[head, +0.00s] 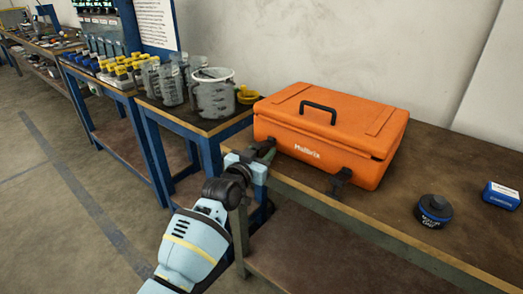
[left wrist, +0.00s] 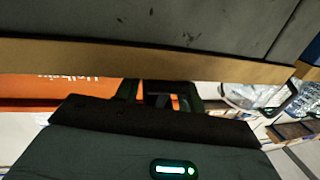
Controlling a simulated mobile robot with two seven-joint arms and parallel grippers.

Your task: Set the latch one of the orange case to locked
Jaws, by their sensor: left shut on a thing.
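The orange case (head: 325,130) sits closed on the workbench, its black handle (head: 318,111) on the lid. One dark latch (head: 339,182) hangs on the right part of its front face and stands out from it. My left gripper (head: 264,153) is at the left part of the front face, shut on the case's left latch, which it mostly hides. In the left wrist view the fingers (left wrist: 157,97) close around a dark piece beside the orange front. Whether that latch is locked cannot be told. My right gripper is not in view.
The brown workbench (head: 400,232) holds a dark round tin (head: 433,211) and a blue box (head: 501,195) to the right. The wall is close behind the case.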

